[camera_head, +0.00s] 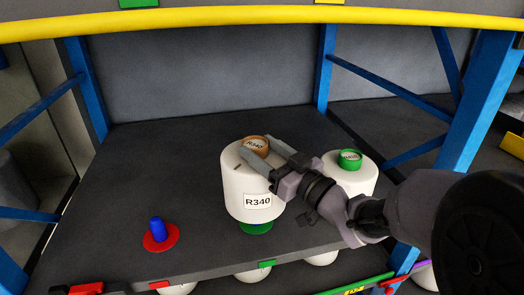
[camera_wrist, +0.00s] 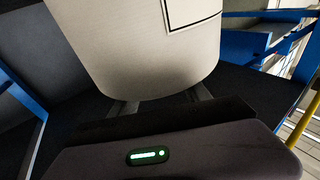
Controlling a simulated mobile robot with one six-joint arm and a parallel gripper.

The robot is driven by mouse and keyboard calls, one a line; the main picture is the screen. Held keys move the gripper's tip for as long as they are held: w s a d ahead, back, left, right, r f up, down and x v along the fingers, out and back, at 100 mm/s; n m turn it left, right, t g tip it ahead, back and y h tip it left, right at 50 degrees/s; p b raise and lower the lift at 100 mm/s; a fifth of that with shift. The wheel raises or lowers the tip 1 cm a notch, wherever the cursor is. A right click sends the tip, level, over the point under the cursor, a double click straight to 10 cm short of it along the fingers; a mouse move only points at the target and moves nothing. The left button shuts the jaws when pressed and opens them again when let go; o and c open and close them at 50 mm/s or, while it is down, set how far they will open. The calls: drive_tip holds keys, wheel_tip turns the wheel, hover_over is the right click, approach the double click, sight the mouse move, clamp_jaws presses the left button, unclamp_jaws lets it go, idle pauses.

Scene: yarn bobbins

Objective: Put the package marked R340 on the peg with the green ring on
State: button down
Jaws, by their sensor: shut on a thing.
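The white package marked R340 (camera_head: 238,197) is upright in the head view, with an orange-brown core (camera_head: 247,140) on top and its label facing me. My gripper (camera_head: 257,147) comes in from the right and is shut on this package near its top. The package also fills the upper middle of the wrist view (camera_wrist: 135,55), where only a label edge shows. A green ring (camera_head: 256,228) shows just below the package's underside. The peg of that ring is hidden by the package. I cannot tell whether the package rests on the ring or hangs above it.
Another white package with a green core (camera_head: 350,160) stands close on the right, partly behind my arm. A blue peg (camera_head: 157,229) with a red ring (camera_head: 171,236) is bare at the left. Blue uprights (camera_head: 324,65) and a yellow beam (camera_head: 190,20) frame the dark shelf (camera_head: 130,170).

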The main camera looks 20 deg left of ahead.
wheel_tip(320, 180, down, 7)
drive_tip(key=b, duration=0.6)
drive_tip(key=shift+b, duration=0.4)
drive_tip(key=shift+f+b, duration=0.15)
drive_tip(key=shift+b, duration=0.15)
drive_tip(key=c, duration=0.5)
unclamp_jaws()
drive_tip(key=shift+o, duration=0.3)
drive_tip(key=shift+f, duration=0.15)
drive_tip(key=p+v, duration=0.3)
drive_tip(key=v, duration=1.4)
drive_tip(key=shift+p, duration=0.3)
drive_tip(key=shift+s+d, duration=0.1)
